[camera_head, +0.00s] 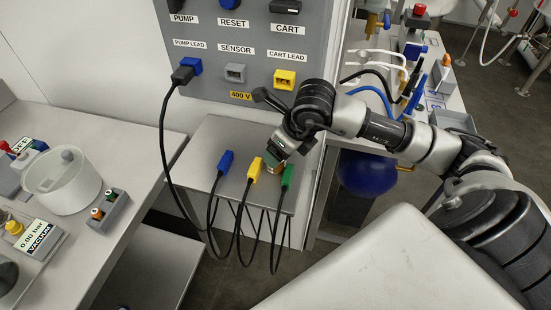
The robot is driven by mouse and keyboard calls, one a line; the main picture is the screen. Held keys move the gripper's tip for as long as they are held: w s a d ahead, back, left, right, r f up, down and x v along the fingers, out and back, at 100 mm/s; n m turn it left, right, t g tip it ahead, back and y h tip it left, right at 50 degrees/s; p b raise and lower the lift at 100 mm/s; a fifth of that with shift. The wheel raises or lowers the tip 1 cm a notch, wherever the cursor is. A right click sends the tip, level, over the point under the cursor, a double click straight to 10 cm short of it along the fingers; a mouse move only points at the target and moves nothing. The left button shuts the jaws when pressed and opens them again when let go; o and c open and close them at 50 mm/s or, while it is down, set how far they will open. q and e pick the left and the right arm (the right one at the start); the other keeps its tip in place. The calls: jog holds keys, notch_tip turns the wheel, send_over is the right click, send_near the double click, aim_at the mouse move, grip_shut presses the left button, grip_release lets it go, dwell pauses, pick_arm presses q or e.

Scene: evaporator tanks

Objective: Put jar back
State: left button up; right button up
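My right arm reaches in from the right, and its gripper (275,157) is over the grey shelf, just beyond the yellow and green plugs. Something small, greenish and amber shows at its fingertips. I cannot tell whether it is a jar, or whether the fingers are closed on it. A white round vessel with a knobbed lid (62,181) stands upright on the left bench, far from the gripper. No other thing is clearly a jar. My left gripper is not in view.
The grey shelf (213,140) holds blue (225,161), yellow (254,169) and green (287,177) plugs with hanging black leads. A grey socket panel (215,60) rises behind it. A blue round vessel (367,172) sits under the right bench. Clear floor lies below the shelf.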

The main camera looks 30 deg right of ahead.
jog(key=x, duration=0.3)
jog(key=shift+s+f+p, duration=0.1)
jog(key=shift+f+p, duration=0.3)
jog(key=shift+f, duration=0.35)
jog(key=shift+c, duration=1.4)
jog(key=shift+r, duration=0.1)
jog(key=c, duration=0.9)
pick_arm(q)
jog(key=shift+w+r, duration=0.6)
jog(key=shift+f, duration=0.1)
pick_arm(e)
jog(key=shift+a, duration=0.1)
